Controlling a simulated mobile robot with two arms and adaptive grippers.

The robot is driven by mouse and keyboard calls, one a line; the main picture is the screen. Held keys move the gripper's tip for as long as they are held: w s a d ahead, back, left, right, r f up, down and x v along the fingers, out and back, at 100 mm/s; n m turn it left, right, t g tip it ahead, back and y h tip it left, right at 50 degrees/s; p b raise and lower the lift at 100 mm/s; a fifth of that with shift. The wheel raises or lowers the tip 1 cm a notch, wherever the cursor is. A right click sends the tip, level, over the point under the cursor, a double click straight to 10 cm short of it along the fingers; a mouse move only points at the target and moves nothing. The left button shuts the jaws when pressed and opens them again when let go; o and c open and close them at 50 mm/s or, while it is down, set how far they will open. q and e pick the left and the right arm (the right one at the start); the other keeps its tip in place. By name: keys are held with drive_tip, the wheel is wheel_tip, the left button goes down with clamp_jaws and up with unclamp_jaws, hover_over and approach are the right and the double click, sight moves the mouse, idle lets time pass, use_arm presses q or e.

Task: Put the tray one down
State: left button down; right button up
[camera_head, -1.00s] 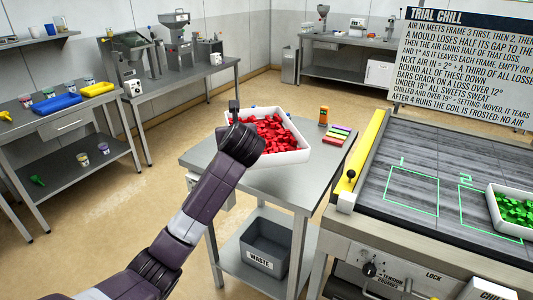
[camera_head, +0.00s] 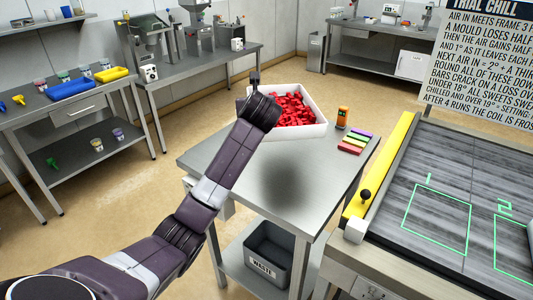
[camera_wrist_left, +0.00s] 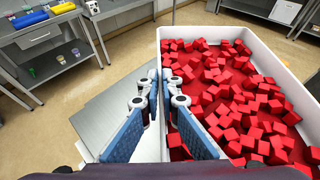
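A white tray (camera_head: 318,132) full of red cubes (camera_head: 292,108) is held up over the far part of the grey table (camera_head: 235,170); a dark shadow lies on the tabletop nearer me. My left gripper (camera_head: 257,95) is at the tray's left wall, its fingers mostly hidden by the wrist. In the left wrist view the blue-padded fingers (camera_wrist_left: 160,105) straddle the tray wall (camera_wrist_left: 166,60), one outside and one inside, shut on it. The tray looks about level. Outline 1 (camera_head: 437,220) on the bench at right is empty. My right gripper is not in view.
An orange device (camera_head: 343,117) and coloured bars (camera_head: 356,142) occupy the table's right side. The bench (camera_head: 450,170) has a yellow bar (camera_head: 378,165) and black knob along its left edge. A waste bin (camera_head: 269,255) sits on the lower shelf. The table's near part is clear.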

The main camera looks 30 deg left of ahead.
use_arm(q)
drive_tip(key=f, duration=0.4)
drive_tip(key=f+p, duration=0.1)
drive_tip(key=f, duration=0.8)
drive_tip(key=shift+s+f, duration=0.15)
drive_tip(key=shift+s, duration=0.25)
wheel_tip(320, 180, down, 3)
drive_tip(key=shift+f, duration=0.5)
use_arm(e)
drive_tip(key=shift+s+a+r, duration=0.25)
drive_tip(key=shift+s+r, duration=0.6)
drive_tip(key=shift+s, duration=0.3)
